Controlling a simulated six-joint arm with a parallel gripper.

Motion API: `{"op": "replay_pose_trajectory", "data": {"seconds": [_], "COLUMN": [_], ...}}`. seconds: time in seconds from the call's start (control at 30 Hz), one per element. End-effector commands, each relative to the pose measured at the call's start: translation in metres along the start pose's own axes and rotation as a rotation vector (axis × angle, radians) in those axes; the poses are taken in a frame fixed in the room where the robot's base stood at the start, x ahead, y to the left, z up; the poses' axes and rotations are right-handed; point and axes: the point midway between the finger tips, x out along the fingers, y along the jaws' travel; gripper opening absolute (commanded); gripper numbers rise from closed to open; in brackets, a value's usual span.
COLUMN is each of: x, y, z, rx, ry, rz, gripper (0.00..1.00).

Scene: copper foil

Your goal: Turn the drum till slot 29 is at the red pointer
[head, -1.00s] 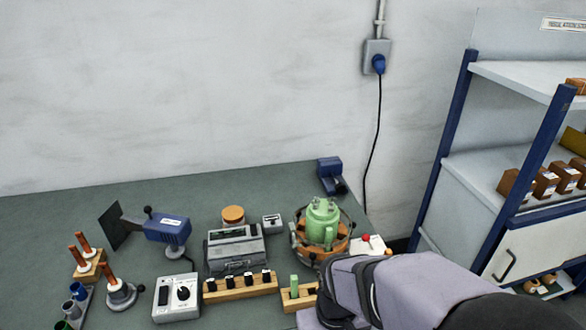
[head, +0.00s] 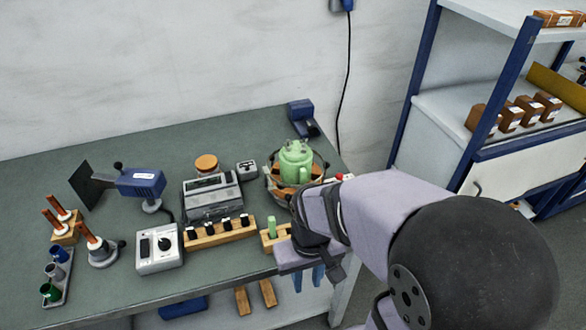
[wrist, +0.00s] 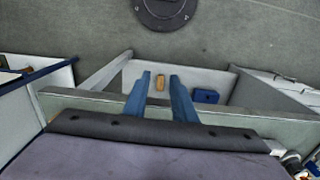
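The likely drum is the round copper-coloured piece (head: 278,184) at the back right of the bench in the head view. A light green piece with a handle (head: 296,163) sits on it and hides much of its top. Slot numbers are too small to read. I cannot make out a red pointer; a small red spot (head: 339,176) shows to the right, partly behind my arm. My gripper (head: 308,278) hangs at the bench's front right edge, in front of the drum and apart from it. In the wrist view its two blue fingers (wrist: 160,92) are apart with nothing between them.
A wooden block with a green peg (head: 271,230) stands just left of my gripper. A grey dial box (head: 159,250) stands further left. A shelf unit (head: 440,100) stands right.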

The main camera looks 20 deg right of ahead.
Motion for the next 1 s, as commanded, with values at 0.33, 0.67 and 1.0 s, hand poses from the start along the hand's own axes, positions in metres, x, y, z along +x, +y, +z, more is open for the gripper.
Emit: {"op": "replay_pose_trajectory", "data": {"seconds": [0.33, 0.67, 1.0], "x": [-0.057, -0.091, -0.095], "y": [-0.011, 0.012, 0.047], "z": [-0.096, -0.192, -0.23], "rx": [0.144, 0.211, 0.184], "ry": [-0.019, -0.01, 0.021], "rz": [-0.08, -0.165, -0.188], "gripper": [0.24, 0.24, 0.24]}}
